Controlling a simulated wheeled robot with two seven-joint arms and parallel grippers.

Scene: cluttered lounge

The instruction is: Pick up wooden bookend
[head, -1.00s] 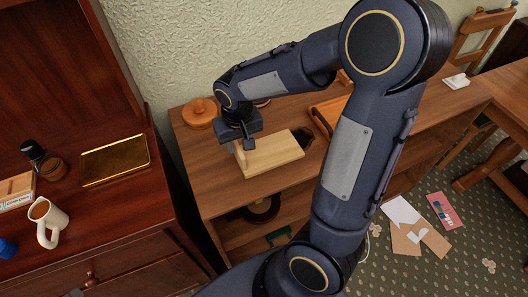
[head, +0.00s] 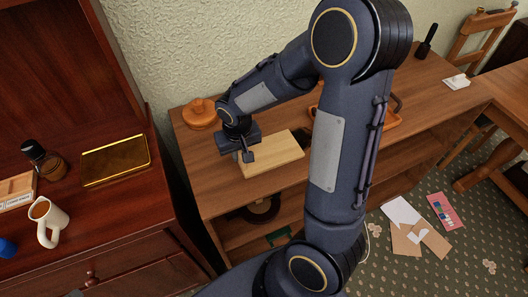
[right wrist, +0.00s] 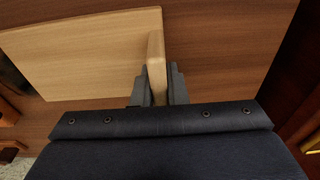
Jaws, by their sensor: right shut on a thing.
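The wooden bookend (head: 276,153) is pale wood with a flat base and an upright plate. It is on the brown shelf top in the head view. My right gripper (head: 247,158) is at its left end, pointing down. In the right wrist view the two fingers (right wrist: 157,88) are shut on the bookend's upright plate, one on each side, and the flat base (right wrist: 85,55) extends to the left. I cannot tell whether the base is clear of the shelf. My left gripper is not in view.
An orange lidded pot (head: 200,113) stands behind the gripper on the shelf top (head: 205,170). An orange tray (head: 385,118) lies to the right, partly behind my arm. The dark red cabinet on the left holds a gold tray (head: 115,160), a white mug (head: 48,221) and a jar (head: 45,160).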

